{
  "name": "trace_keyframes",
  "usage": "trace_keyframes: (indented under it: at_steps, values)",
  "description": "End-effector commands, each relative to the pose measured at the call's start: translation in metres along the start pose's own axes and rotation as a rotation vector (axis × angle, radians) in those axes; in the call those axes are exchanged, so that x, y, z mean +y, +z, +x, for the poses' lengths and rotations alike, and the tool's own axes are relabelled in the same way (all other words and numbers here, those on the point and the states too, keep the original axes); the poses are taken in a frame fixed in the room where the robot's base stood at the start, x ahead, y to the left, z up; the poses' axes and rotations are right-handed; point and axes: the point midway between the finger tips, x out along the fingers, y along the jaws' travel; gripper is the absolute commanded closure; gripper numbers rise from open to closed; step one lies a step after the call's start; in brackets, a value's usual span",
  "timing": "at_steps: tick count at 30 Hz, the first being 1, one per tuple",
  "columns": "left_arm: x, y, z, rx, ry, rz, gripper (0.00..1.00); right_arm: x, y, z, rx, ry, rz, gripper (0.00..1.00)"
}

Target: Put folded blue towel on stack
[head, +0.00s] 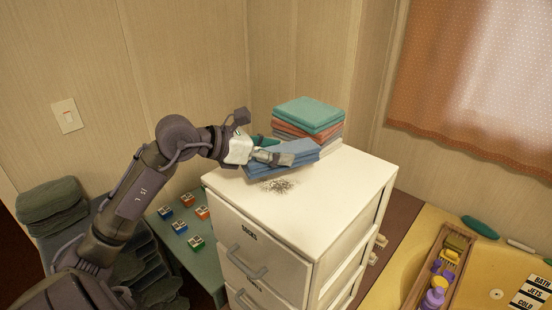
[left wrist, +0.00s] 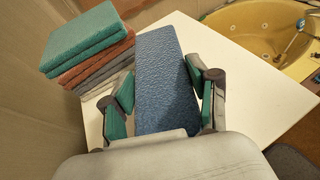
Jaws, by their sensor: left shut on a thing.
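The folded blue towel (head: 282,158) is at the top of the white drawer cabinet (head: 330,190), in front of the stack; I cannot tell if it touches the top. In the left wrist view the blue towel (left wrist: 168,75) lies between the green-padded fingers of my left gripper (left wrist: 163,97). My left gripper (head: 270,155) is shut on its near part. The towel stack (head: 310,115) has teal towels on top, then rust and grey ones; it stands at the back of the cabinet top. The stack (left wrist: 90,50) is left of the towel in the wrist view. My right gripper is not in view.
A dark scribble-like patch (head: 278,186) marks the cabinet top, whose front and right parts are clear. Small coloured boxes (head: 180,227) sit on a green surface at left. A yellow tub (head: 400,270) with a wooden caddy (head: 416,288) is at right. Walls stand close behind.

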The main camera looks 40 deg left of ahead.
Motion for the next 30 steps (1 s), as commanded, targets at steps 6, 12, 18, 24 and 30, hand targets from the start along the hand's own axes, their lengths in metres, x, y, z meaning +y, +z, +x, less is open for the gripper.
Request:
trace_keyframes:
  at_steps: [6,12,18,24,30]
  values:
    - [0.025,-0.011,0.011,-0.001,-0.001,-0.001,0.78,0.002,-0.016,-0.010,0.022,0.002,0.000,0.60]
    - [0.026,-0.032,0.020,0.001,-0.003,-0.005,0.78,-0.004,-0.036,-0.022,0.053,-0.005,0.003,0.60]
    - [0.026,-0.049,0.027,-0.002,-0.001,0.000,0.78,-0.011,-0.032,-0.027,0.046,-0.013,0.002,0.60]
    - [0.026,-0.050,0.028,-0.002,0.000,0.002,0.78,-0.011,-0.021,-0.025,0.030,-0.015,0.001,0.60]
    - [0.026,-0.053,0.029,-0.001,-0.001,0.002,0.35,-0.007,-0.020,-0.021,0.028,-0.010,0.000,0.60]
